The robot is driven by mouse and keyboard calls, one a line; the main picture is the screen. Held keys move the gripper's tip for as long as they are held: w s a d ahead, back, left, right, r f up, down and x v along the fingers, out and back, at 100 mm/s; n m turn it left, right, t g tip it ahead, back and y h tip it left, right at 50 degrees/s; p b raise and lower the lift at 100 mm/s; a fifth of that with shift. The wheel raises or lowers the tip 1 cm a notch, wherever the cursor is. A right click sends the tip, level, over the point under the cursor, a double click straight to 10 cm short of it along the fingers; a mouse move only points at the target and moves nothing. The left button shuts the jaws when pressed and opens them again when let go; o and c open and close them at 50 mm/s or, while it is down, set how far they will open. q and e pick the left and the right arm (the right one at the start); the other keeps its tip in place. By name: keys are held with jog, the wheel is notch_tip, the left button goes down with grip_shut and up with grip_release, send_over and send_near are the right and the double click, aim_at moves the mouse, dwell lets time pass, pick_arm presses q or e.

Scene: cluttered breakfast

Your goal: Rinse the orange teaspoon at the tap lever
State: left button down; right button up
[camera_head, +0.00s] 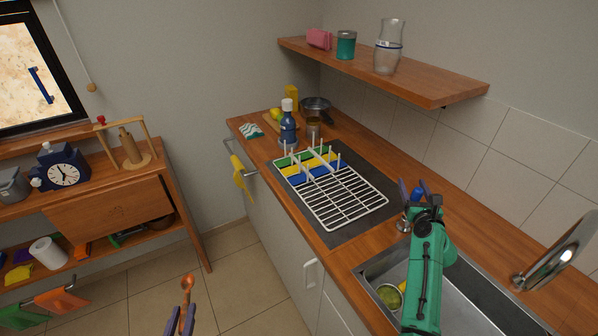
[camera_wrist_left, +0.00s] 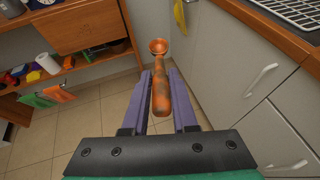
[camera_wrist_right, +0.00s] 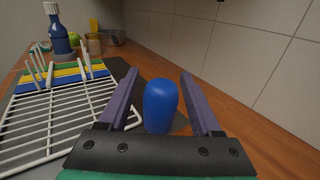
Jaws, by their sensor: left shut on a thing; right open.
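The orange teaspoon (camera_head: 187,284) is stained with dark patches in the left wrist view (camera_wrist_left: 161,96). My left gripper (camera_head: 181,318) is shut on its handle, bowl end pointing away, above the floor left of the counter. A blue rounded knob (camera_head: 417,193), apparently the tap lever's, stands behind the sink. My right gripper (camera_head: 420,202) is open, with its fingers either side of the knob in the right wrist view (camera_wrist_right: 160,105); I cannot tell whether they touch it. The chrome tap spout (camera_head: 557,252) rises at the right. My right arm hides part of the sink (camera_head: 480,300).
A white dish rack (camera_head: 345,200) stands on the counter left of the sink, with a blue bottle (camera_head: 287,125) behind it. A green-yellow round item (camera_head: 389,296) lies in the sink. A wooden side cabinet (camera_head: 105,210) stands left. Floor between is clear.

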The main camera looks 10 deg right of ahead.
jog(key=shift+s+a+r, duration=0.15)
jog(key=shift+s+r, duration=0.25)
grip_shut()
jog(key=shift+f, duration=0.15)
dwell(0.9)
